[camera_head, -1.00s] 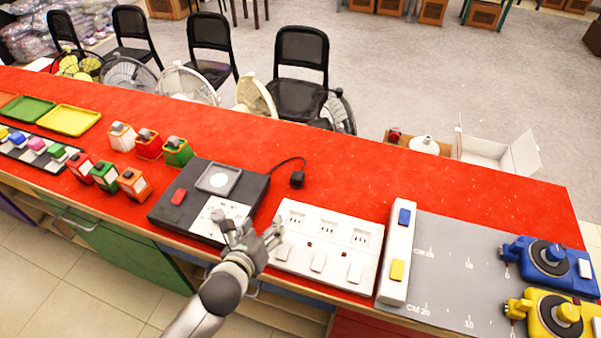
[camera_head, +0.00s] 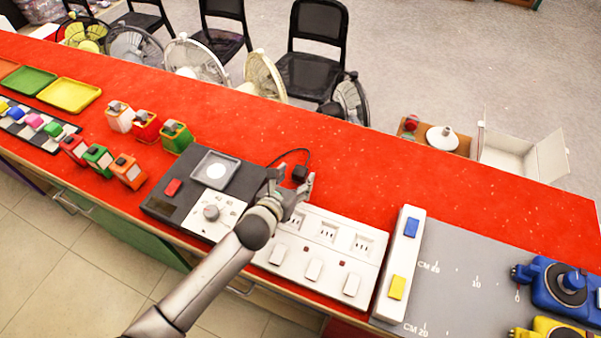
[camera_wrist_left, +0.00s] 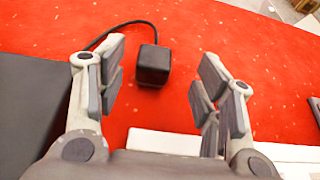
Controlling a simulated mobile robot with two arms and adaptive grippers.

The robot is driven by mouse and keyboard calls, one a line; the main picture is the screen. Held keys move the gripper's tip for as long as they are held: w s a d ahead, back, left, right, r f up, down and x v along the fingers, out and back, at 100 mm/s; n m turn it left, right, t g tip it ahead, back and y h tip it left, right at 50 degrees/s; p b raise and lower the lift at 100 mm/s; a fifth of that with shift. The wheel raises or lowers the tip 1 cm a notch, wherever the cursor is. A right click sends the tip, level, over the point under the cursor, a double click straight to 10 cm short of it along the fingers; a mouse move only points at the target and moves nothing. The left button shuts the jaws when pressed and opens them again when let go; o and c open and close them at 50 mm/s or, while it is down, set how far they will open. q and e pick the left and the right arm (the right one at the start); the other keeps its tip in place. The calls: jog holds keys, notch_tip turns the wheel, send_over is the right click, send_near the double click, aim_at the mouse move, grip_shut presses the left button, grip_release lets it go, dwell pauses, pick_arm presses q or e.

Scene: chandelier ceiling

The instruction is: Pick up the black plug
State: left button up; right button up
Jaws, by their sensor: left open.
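The black plug (camera_head: 300,173) lies on the red tabletop, with its cable running left to the black device (camera_head: 160,200). In the left wrist view the plug (camera_wrist_left: 153,65) sits between and a little beyond the two open fingers, touching neither. My left gripper (camera_head: 292,186) is open and empty, just on the near side of the plug; its fingers also show in the left wrist view (camera_wrist_left: 160,88). My right gripper is not in view.
A white socket strip (camera_head: 325,250) lies on the near side of the plug, partly under my left arm. A white switch block (camera_head: 402,265) and a grey measuring mat (camera_head: 450,270) are to the right. The red table (camera_head: 375,165) right of the plug is clear.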

aim_at(300, 171)
pick_arm(q)
jog(key=shift+w+d+f, duration=0.1)
jog(key=shift+w, duration=0.1)
jog(key=shift+w+f, duration=0.1)
jog(key=shift+w, duration=0.2)
jog(key=x, duration=0.3)
jog(key=shift+f+p, duration=0.1)
jog(key=shift+p, duration=0.25)
jog(key=shift+w+f, duration=0.25)
jog(key=shift+w, duration=0.2)
jog(key=shift+w+d, duration=0.1)
jog(key=shift+w, duration=0.05)
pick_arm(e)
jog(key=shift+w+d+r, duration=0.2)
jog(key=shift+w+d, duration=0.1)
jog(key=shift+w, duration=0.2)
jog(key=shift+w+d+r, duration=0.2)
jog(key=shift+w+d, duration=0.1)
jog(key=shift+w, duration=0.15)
pick_arm(q)
jog(key=c, duration=1.1)
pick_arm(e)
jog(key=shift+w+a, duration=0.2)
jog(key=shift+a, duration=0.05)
